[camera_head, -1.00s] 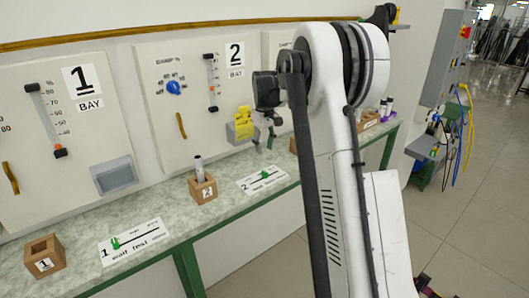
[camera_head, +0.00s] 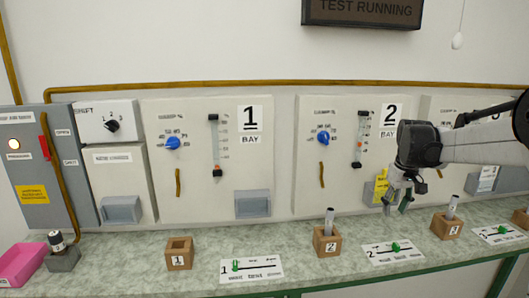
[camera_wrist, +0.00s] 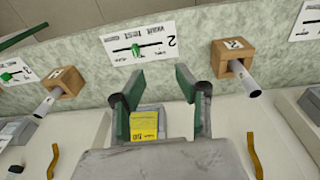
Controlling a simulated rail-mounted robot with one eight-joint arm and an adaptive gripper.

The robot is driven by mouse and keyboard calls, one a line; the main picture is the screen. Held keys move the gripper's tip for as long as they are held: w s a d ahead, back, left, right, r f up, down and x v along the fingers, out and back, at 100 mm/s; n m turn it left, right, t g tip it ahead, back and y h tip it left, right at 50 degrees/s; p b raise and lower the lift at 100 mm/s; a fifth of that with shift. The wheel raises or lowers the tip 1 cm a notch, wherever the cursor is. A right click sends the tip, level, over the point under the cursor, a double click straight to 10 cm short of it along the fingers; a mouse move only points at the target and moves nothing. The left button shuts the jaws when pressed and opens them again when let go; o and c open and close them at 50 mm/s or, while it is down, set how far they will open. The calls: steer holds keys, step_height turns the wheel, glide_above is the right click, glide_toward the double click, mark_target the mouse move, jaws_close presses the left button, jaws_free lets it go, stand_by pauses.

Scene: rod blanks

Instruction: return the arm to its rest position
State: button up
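My gripper (camera_head: 398,200) hangs in front of bay 2's lower right, above the bench, at the right of the head view. In the wrist view its two fingers (camera_wrist: 158,80) are spread apart with nothing between them. My arm reaches in from the right edge. Below and to the sides stand wooden blocks: block 2 (camera_head: 326,241) and block 3 (camera_head: 445,226) each hold a grey rod upright. Block 1 (camera_head: 179,254) shows an empty hole. In the wrist view, block 2 (camera_wrist: 231,55) is at the right and block 3 (camera_wrist: 66,81) at the left.
The bench (camera_head: 210,275) runs along panels with dials and sliders. Card 1 (camera_head: 251,270) and card 2 (camera_head: 393,252) lie flat with green pointers. A pink tray (camera_head: 22,264) and a grey holder (camera_head: 62,258) stand at the far left. A yellow label (camera_head: 381,186) is behind my gripper.

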steer(key=s+a+r+t, duration=0.1)
steer(key=s+a+r, duration=0.2)
steer(key=s+a, duration=0.4)
steer(key=s+a+r+t, duration=0.25)
steer(key=s+a, duration=0.25)
steer(key=s, duration=0.3)
steer(key=s+a+f+t, duration=0.1)
steer(key=s+a+f, duration=0.1)
steer(key=s, duration=0.6)
steer(key=s+a+f+m+t, duration=0.1)
steer(key=s+a+f, duration=0.2)
steer(key=s, duration=0.6)
steer(key=shift+a+f, duration=0.25)
steer(key=shift+a, duration=1.05)
